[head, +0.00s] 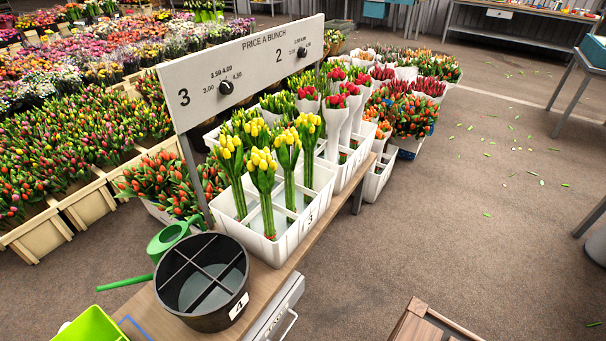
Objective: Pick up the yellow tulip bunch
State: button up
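Several yellow tulip bunches stand upright in a white divided crate (296,228) marked 3 on the wooden bench. The front yellow tulip bunch (262,180) stands near the crate's middle. Another yellow tulip bunch (231,165) is to its left, and more yellow bunches (288,150) are to its right and behind. The stems go down into the crate's compartments, and some front compartments look empty. My gripper is not in view.
A dark round divided bucket (237,292) marked 4 stands in front of the crate, beside a green watering can (167,240). A price board (243,68) rises behind the yellow tulips. Red tulips (335,102) stand farther back. The floor at right (440,220) is mostly clear.

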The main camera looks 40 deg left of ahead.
aim_at(261, 168)
jog(key=i+u, duration=0.1)
jog(key=i, duration=0.75)
jog(key=i+l+u, duration=0.1)
jog(key=i, duration=0.75)
jog(key=i+l+u, duration=0.1)
jog(key=u, duration=2.85)
